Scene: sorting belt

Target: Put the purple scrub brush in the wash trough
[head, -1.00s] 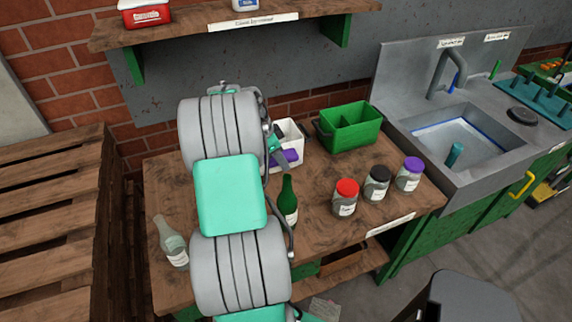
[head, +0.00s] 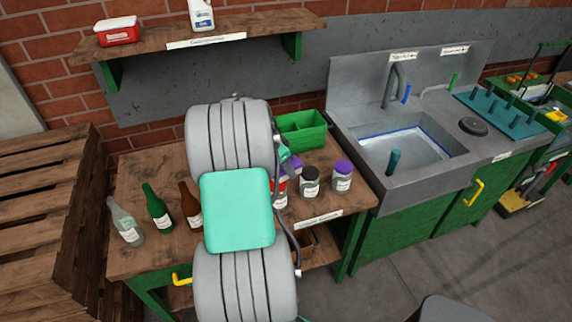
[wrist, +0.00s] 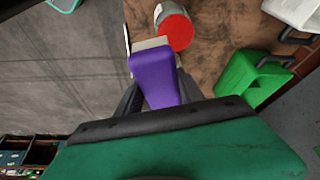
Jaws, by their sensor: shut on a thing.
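The purple scrub brush (wrist: 155,72) is held between the dark fingers of my gripper (wrist: 158,90) in the wrist view, its pale bristle end pointing away from my palm. In the head view a bit of the purple brush (head: 295,161) shows beside my gripper (head: 287,156), above the jars on the workbench; my arm hides much of the gripper. The wash trough (head: 446,160) is the grey sink basin to the right, with water, a blue line around it and a teal upright object at its near left.
A red-lidded jar (wrist: 174,30) is close to the brush in the wrist view. Black-lidded (head: 309,181) and purple-lidded (head: 342,178) jars stand at the bench's right. A green caddy (head: 304,136) stands behind. Bottles (head: 157,210) stand left. A tap (head: 393,85) rises behind the trough.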

